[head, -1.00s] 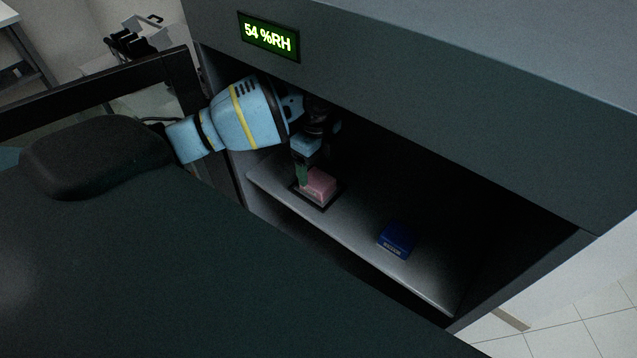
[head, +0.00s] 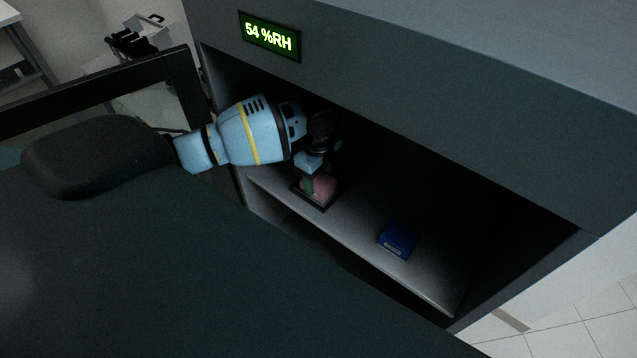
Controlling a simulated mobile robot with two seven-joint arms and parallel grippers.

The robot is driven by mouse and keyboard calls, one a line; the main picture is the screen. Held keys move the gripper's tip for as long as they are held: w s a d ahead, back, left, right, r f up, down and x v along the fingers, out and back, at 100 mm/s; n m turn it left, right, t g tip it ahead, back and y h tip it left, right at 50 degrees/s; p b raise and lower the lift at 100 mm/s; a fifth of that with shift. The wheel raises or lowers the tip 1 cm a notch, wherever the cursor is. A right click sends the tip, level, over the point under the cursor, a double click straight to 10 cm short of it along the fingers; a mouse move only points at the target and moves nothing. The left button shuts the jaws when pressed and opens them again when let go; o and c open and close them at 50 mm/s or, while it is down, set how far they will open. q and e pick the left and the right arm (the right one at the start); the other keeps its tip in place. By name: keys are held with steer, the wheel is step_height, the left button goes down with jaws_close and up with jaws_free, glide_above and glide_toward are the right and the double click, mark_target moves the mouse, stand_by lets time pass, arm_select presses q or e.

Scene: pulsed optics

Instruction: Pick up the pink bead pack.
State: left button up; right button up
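The pink bead pack (head: 325,187) sits on a small dark square tray (head: 320,206) on the cabinet shelf, in the head view. My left gripper (head: 314,186) reaches into the cabinet from the left and points down at the pack. A greenish finger shows against the pack's left side and covers part of it. The other finger is hidden, so I cannot tell whether the gripper is closed on the pack. My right gripper is not in view.
A dark blue box (head: 397,240) lies on the shelf (head: 350,232) to the right. The cabinet's upper front, with a humidity display (head: 269,36) reading 54 %RH, hangs above the opening. An open door (head: 95,95) stands at the left.

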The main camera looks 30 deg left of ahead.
mark_target(318, 179)
arm_select(q)
steer(key=shift+c, duration=1.3)
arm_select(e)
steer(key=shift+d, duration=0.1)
arm_select(q)
steer(key=shift+r, duration=0.15)
